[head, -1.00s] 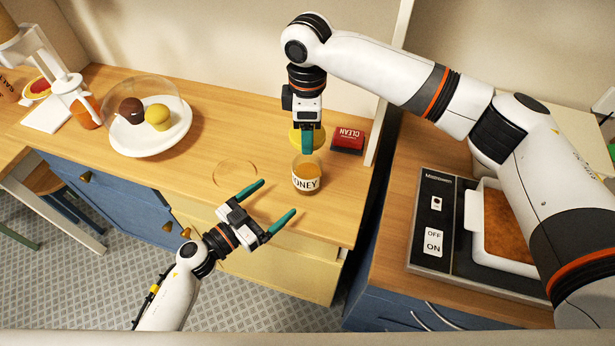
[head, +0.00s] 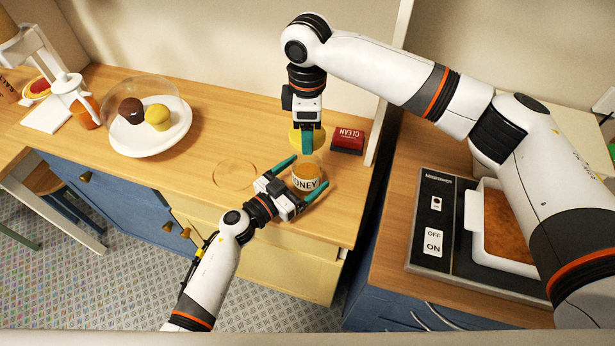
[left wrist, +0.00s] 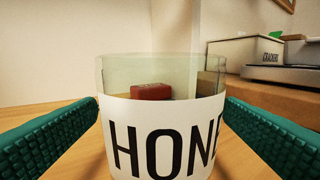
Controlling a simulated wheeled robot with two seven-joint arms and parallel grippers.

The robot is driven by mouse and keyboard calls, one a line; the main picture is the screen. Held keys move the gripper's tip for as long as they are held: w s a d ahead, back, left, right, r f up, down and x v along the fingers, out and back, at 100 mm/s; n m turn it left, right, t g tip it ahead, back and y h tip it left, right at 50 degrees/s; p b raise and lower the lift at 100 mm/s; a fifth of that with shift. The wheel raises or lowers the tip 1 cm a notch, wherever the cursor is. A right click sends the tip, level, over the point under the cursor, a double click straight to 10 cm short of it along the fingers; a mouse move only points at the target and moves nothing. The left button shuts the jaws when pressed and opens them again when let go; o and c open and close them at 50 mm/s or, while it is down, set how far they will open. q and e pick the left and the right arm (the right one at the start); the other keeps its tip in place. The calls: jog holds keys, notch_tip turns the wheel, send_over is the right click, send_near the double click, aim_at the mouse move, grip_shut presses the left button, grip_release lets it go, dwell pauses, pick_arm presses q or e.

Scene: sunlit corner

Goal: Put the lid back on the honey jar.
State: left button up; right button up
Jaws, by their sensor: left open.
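The honey jar (head: 305,184) stands upright on the wooden counter, a clear glass with a white label and amber honey, its top uncovered. In the left wrist view the jar (left wrist: 165,130) fills the middle, between the green fingers. My left gripper (head: 314,162) is open, one finger on each side of the jar; I cannot tell whether they touch it. My right gripper (head: 307,142) points down just behind the jar. A yellow round lid (head: 319,136) shows behind its fingers, which partly hide it. I cannot tell whether they grip it.
A faint ring mark (head: 234,174) is left of the jar. A white plate (head: 150,148) with two muffins under a clear dome stands further left. A cooktop with a pan (head: 502,245) is on the right counter.

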pick_arm(q)
jog(key=shift+x, duration=0.9)
jog(key=shift+s, duration=0.1)
jog(key=c, duration=1.4)
jog(key=shift+c, duration=0.3)
pick_arm(e)
jog(key=shift+f, duration=2.5)
